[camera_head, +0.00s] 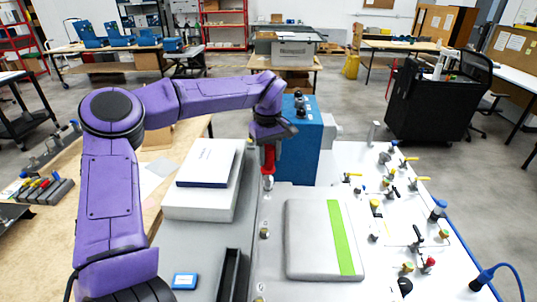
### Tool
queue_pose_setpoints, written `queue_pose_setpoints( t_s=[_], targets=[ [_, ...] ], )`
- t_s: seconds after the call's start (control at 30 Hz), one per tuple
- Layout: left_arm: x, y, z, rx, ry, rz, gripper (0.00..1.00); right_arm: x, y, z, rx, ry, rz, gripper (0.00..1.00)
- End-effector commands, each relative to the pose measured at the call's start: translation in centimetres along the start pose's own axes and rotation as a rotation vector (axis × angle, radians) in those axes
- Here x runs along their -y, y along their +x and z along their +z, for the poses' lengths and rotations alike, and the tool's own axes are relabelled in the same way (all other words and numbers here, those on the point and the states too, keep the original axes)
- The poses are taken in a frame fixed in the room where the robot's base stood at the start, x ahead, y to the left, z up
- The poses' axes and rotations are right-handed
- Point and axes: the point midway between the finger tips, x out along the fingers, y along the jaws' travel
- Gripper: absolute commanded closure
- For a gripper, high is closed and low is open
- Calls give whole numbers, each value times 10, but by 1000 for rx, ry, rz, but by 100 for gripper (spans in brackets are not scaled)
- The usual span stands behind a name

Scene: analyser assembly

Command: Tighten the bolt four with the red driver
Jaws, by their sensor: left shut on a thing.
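My left gripper (266,143) is at the end of the purple arm, in the middle of the view. It is shut on the red driver (268,160), which hangs roughly upright, pointing down. The driver's lower end is over a small round metal piece (268,183) near the far edge of the grey surface. I cannot tell whether they touch, or whether this is bolt four. Another small bolt-like piece (264,233) stands nearer on the same surface. My right gripper is not in view.
A blue box (302,150) stands just behind the driver. White boxes (202,190) are stacked to the left. A grey lid with a green stripe (310,240) lies to the right. A white panel (385,215) with several valves is farther right.

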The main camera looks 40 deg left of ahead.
Motion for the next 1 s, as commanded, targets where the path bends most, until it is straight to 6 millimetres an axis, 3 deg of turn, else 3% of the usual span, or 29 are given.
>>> queue_pose_setpoints(
  t_s=[1.0],
  targets=[
    [0, 13, 0, 0, 1, 0, 100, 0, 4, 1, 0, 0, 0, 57]
  ],
)
